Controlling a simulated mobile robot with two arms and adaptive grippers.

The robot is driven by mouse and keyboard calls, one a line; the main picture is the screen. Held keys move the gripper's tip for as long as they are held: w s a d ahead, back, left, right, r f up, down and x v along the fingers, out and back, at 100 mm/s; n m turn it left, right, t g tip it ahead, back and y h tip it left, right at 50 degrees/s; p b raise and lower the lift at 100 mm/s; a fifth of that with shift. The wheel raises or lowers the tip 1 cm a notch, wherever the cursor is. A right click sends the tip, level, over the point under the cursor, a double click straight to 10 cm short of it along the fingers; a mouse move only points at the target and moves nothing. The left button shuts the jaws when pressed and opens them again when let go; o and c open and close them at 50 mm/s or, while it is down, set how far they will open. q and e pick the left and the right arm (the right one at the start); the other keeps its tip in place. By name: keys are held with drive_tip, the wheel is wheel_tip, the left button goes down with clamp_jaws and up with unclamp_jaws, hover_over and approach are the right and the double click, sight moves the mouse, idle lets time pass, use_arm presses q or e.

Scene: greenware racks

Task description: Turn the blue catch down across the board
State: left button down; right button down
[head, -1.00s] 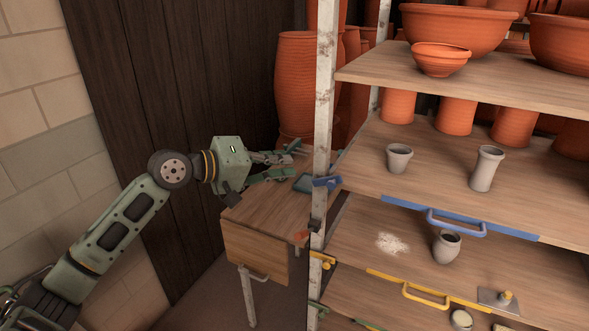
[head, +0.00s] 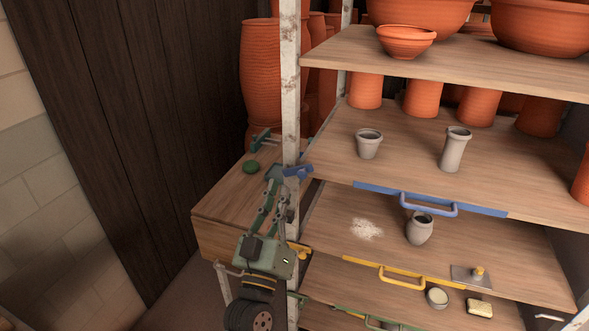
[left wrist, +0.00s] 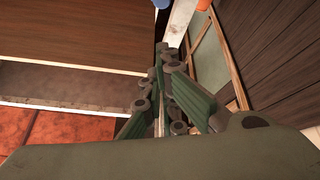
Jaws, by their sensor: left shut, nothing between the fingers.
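The blue catch (head: 299,171) is on the white rack post, above the left end of the blue-edged board. It lies roughly level across the post and is not turned down over the board's front. The board (head: 350,150) has a blue front strip and a blue handle (head: 430,208). My left gripper (head: 279,178) is shut and empty, pointing up just left of the post, with its tips close below the catch. I cannot tell if they touch. In the left wrist view the shut fingers (left wrist: 165,65) point at the post; a blue bit shows at the top edge. My right gripper is out of view.
The rack post (head: 290,80) stands beside my fingers. A grey cup (head: 369,143) and a tall grey vase (head: 455,149) stand on the board. A yellow catch (head: 299,250) is lower on the post.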

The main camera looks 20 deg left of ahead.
use_arm(q)
drive_tip(key=y, duration=0.1)
wheel_tip(320, 180, up, 2)
drive_tip(key=r+b, duration=0.1)
drive_tip(key=b, duration=0.1)
hover_over(299, 177)
drive_tip(key=s, duration=0.4)
drive_tip(key=shift+w+f+b, duration=0.2)
drive_tip(key=shift+f+b, duration=0.3)
drive_tip(key=shift+f, duration=0.4)
drive_tip(key=m+h, duration=0.1)
drive_tip(key=m, duration=0.1)
drive_tip(key=d+f+m+h+b, duration=0.1)
drive_tip(key=m, duration=0.1)
drive_tip(key=shift+f+t+h, duration=0.2)
drive_tip(key=shift+t+h, duration=0.1)
drive_tip(key=m+h, duration=0.1)
drive_tip(key=m, duration=0.1)
drive_tip(key=d+f+m+h+b, duration=0.1)
drive_tip(key=m+h, duration=0.1)
drive_tip(key=m, duration=0.1)
drive_tip(key=shift+d+f, duration=0.1)
drive_tip(key=shift+f, duration=0.05)
